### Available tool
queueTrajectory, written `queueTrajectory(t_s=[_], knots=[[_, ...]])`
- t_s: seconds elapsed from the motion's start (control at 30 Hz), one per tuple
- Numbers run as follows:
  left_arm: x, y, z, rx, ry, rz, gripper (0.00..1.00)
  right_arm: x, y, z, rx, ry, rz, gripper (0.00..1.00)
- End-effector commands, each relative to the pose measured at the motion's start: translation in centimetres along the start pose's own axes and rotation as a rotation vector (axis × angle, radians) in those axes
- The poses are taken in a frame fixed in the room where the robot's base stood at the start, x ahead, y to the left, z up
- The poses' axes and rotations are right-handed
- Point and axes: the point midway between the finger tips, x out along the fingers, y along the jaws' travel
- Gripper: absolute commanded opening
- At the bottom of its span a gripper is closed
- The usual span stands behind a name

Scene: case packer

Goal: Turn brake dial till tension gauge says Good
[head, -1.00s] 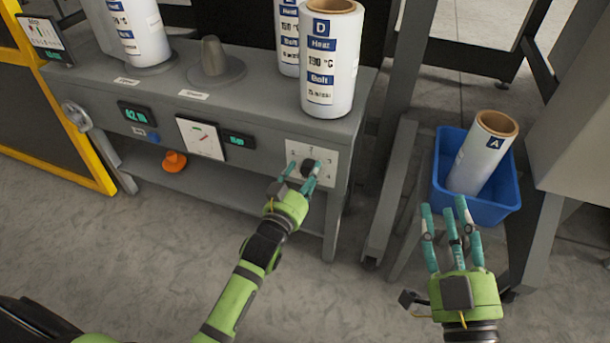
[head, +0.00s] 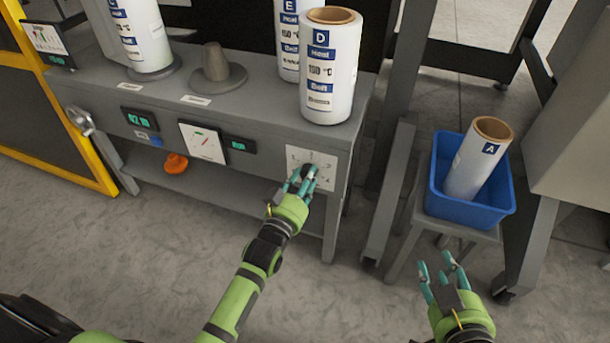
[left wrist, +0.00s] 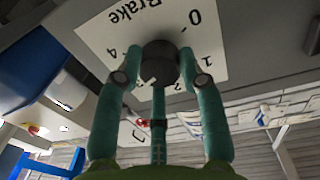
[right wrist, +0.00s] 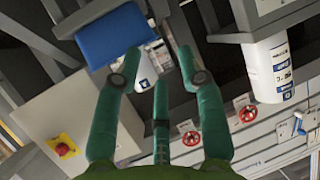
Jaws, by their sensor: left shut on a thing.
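The brake dial (left wrist: 160,62) is a dark round knob on a white plate (left wrist: 205,28) marked "Brake" with numbers, seen upside down in the left wrist view. The plate also shows on the bench front in the head view (head: 325,164). My left gripper (head: 300,180) is shut on the knob, its teal fingers around it. The tension gauge (head: 203,142) is a white square dial with a thin needle, with a small display (head: 237,144) in green letters beside it, too small to read surely. My right gripper (head: 443,272) is open and empty, low at the right.
White labelled rolls, one marked D (head: 329,75), stand on the grey bench (head: 255,90). A blue bin (head: 470,209) holding roll A (head: 478,158) stands on a stool to the right. An orange object (head: 175,163) lies on the lower shelf.

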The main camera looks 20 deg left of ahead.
Motion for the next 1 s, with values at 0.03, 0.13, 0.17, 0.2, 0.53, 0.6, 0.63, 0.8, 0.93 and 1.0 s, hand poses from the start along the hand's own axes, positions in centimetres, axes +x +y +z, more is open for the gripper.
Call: queueTrajectory(t_s=[0.03, 0.13, 0.17, 0.2, 0.53, 0.6, 0.63, 0.8, 0.93, 1.0], knots=[[0.0, 0.0, 0.1, -0.023, -0.007, -0.001, 0.07, -0.3, 0.3, 1.1, 0.005, -0.068, 0.005, 0.40], [-0.1, 0.0, 0.1, -0.068, -0.006, -0.001, 0.07, -0.9, 0.7, 3.8, 0.014, -0.203, 0.013, 0.40], [-0.1, 0.0, 0.1, -0.082, -0.005, -0.001, 0.07, -1.2, 0.9, 4.6, 0.017, -0.243, 0.016, 0.40], [-0.1, 0.1, 0.1, -0.102, -0.004, -0.001, 0.07, -1.6, 1.1, 5.6, 0.021, -0.298, 0.019, 0.40], [-0.1, 0.1, 0.4, -0.227, 0.001, -0.003, 0.07, -5.2, 1.8, 11.5, 0.047, -0.623, 0.031, 0.40], [-0.1, 0.1, 0.4, -0.236, 0.002, -0.003, 0.07, -5.4, 1.8, 11.9, 0.049, -0.644, 0.031, 0.40], [-0.1, 0.1, 0.4, -0.238, 0.002, -0.003, 0.07, -5.5, 1.8, 12.0, 0.050, -0.648, 0.031, 0.40], [-0.1, 0.1, 0.5, -0.238, 0.002, -0.003, 0.07, -5.5, 1.8, 12.0, 0.050, -0.650, 0.032, 0.40], [-0.1, 0.1, 0.5, -0.238, 0.002, -0.003, 0.47, -5.5, 1.8, 12.0, 0.049, -0.650, 0.032, 0.40], [-0.1, 0.1, 0.5, -0.237, 0.002, -0.003, 0.63, -5.5, 1.8, 12.0, 0.049, -0.649, 0.032, 0.40]])
